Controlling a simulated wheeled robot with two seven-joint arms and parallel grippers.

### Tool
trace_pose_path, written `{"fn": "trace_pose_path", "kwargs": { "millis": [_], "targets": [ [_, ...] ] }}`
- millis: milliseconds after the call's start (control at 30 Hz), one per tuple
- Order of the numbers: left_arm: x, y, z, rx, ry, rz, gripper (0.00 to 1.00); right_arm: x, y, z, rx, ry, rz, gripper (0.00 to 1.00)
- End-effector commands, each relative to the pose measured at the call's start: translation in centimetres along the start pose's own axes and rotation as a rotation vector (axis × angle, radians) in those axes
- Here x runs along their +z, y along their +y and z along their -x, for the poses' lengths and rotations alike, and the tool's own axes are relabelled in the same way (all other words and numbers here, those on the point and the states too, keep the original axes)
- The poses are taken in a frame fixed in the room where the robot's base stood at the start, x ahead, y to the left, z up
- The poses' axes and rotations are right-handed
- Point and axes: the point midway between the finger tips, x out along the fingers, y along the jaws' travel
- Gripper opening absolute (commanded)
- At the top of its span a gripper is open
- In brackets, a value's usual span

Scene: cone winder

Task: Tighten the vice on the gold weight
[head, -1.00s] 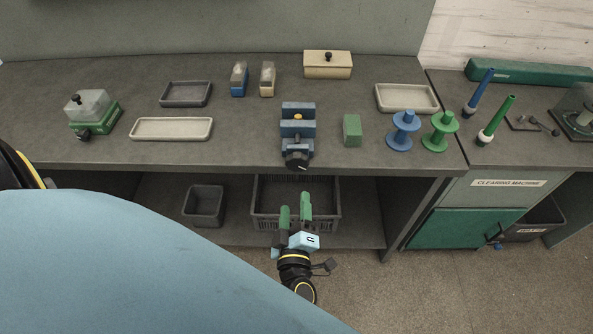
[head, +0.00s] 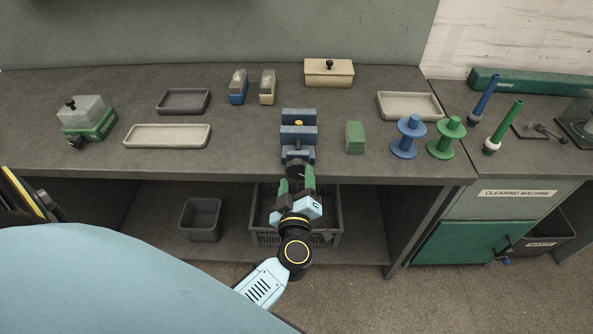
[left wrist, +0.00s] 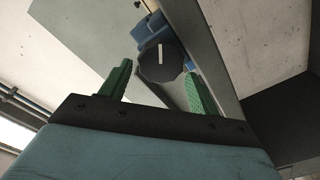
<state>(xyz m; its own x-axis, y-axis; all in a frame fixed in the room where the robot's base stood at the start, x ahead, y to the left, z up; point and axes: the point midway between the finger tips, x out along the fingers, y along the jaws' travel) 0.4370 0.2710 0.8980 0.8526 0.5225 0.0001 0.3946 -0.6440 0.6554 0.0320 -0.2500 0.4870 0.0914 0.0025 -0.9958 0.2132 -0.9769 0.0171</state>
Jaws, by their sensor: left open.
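The blue vice (head: 298,133) stands near the front edge of the bench. The small gold weight (head: 299,123) sits between its jaws; I cannot tell whether both jaws touch it. The vice's dark knob faces the front, partly hidden by my gripper in the head view. In the left wrist view the knob (left wrist: 160,62) is a black many-sided disc with a pale line. My left gripper (head: 296,182) is open, with green fingers just in front of the knob. In the left wrist view the open fingers (left wrist: 158,88) lie either side of the knob, apart from it. My right gripper is not in view.
A green block (head: 355,138) stands right of the vice, with a blue spool (head: 408,139) and a green spool (head: 446,138) beyond. A pale tray (head: 167,136) lies to the left. A dark crate (head: 262,232) sits on the shelf below my gripper.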

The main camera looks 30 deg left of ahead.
Motion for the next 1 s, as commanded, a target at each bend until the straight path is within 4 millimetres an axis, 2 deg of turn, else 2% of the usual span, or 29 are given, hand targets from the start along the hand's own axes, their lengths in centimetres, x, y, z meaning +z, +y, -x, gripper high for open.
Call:
{"fn": "trace_pose_path", "kwargs": {
  "millis": [100, 233, 600, 833, 1000],
  "targets": [
    [0.0, 0.0, -1.9, 0.001, 0.001, 0.001, 0.62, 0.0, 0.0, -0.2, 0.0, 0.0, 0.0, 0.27],
    [0.0, 0.0, -3.1, 0.001, 0.001, 0.0, 0.62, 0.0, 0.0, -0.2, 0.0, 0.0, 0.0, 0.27],
    [0.0, 0.0, -3.6, -0.001, 0.0, 0.001, 0.62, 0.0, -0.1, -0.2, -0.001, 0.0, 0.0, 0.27],
    [0.0, 0.0, -3.5, -0.001, 0.0, 0.001, 0.32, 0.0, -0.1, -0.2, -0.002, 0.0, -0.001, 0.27],
    [-0.1, 0.1, -3.5, -0.002, 0.0, -0.02, 0.3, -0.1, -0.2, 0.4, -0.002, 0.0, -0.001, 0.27]
  ]
}}
